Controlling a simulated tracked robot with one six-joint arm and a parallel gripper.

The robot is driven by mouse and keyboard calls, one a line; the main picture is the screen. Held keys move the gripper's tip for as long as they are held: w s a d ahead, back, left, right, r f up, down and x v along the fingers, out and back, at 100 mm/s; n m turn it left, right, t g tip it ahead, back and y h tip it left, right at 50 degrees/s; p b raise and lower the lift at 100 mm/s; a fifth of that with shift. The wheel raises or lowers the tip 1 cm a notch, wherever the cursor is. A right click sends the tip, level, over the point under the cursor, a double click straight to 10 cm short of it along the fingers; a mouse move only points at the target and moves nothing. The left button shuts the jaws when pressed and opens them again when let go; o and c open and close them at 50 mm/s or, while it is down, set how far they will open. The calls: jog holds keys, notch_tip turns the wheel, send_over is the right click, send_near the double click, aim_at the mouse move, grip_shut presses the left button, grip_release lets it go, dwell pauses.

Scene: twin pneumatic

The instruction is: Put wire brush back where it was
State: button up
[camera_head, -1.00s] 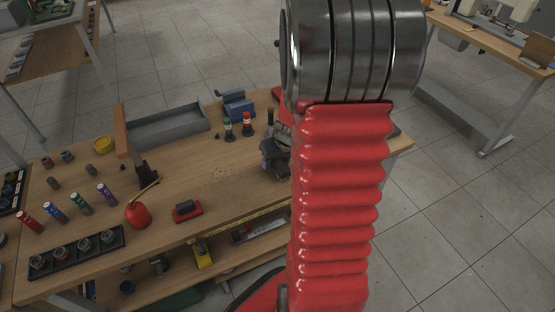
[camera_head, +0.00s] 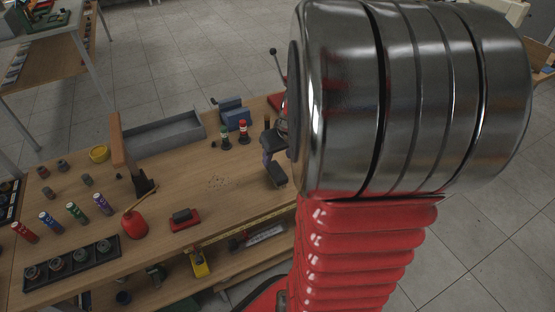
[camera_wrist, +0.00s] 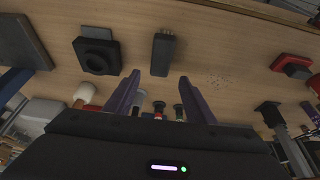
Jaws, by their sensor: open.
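A dark grey oblong block (camera_wrist: 163,55), with what look like short bristles at one end, lies on the wooden bench; it may be the wire brush. In the head view it shows as a dark block (camera_head: 278,176) near the front edge, left of my arm. My gripper (camera_wrist: 160,80) is open, its two purple fingers apart with nothing between them. The block lies just beyond the fingertips in the wrist view, apparently clear of them. In the head view my gripper (camera_head: 269,158) is partly hidden behind my arm.
Red-and-black block (camera_head: 185,219), red oil can (camera_head: 135,224), two small bottles (camera_head: 243,132), blue vice (camera_head: 232,112) and grey tray (camera_head: 165,134) stand on the bench. A black square piece (camera_wrist: 97,55) lies beside the grey block. The bench middle is free.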

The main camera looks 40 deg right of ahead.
aim_at(278, 177)
jog(key=shift+v, duration=1.4)
jog(key=a+r+n, duration=0.1)
jog(key=a+r, duration=0.3)
jog(key=a, duration=0.3)
jog(key=a+r+n, duration=0.1)
jog(key=a+r, duration=0.2)
jog(key=a, duration=0.5)
jog(key=s+a+r+n+t+y, duration=0.1)
jog(key=s+a+r, duration=0.3)
jog(key=s+a, duration=0.4)
jog(key=a, duration=0.3)
jog(key=shift+a+r, duration=0.15)
jog(key=shift+a, duration=0.05)
